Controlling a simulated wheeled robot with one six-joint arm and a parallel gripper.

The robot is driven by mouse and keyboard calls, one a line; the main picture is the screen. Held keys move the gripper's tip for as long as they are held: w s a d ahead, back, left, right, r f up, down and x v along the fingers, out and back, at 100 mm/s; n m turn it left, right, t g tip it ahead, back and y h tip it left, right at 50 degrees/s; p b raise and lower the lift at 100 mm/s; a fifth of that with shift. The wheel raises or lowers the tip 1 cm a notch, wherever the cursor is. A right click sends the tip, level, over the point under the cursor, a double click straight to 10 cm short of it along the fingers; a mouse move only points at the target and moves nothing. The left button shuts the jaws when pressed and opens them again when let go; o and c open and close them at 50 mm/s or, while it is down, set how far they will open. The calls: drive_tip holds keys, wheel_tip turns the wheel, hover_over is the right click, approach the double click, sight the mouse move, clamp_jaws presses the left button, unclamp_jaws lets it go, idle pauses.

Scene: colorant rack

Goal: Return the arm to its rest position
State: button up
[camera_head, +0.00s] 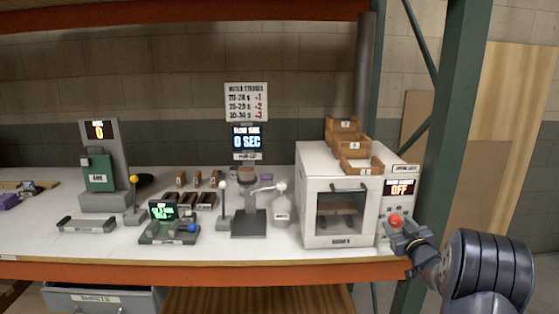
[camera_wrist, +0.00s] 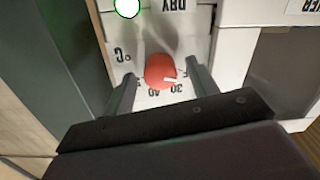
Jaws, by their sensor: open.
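My gripper (camera_head: 403,232) is at the front of the control panel beside the white oven-like box (camera_head: 318,213). In the wrist view my gripper (camera_wrist: 162,78) is open, with one finger on each side of a red dial knob (camera_wrist: 158,66). Gaps show between the knob and both fingers, and nothing is held. The knob (camera_head: 395,219) also shows in the head view, just above the gripper. Its white pointer mark faces right in the wrist view, near the printed 30. My arm reaches in from the lower right of the head view.
The panel display (camera_head: 401,188) reads OFF. A round green-white light (camera_wrist: 127,8) is near the dial. A green rack post (camera_head: 455,130) stands close to my arm. Wooden trays (camera_head: 360,165) sit on the box. Small devices fill the bench (camera_head: 180,249) to the left.

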drive_tip(key=shift+r+m+p, duration=0.15)
drive_tip(key=shift+m+p, duration=1.2)
drive_tip(key=shift+p, duration=0.8)
drive_tip(key=shift+r+m+p, duration=0.1)
drive_tip(key=shift+m+p, duration=1.25)
drive_tip(key=shift+p, duration=0.75)
drive_tip(key=s+b, duration=0.3)
drive_tip(key=s, duration=0.9)
drive_tip(key=shift+d+f+b, duration=0.3)
drive_tip(key=shift+d+f, duration=0.05)
drive_tip(key=shift+f, duration=0.05)
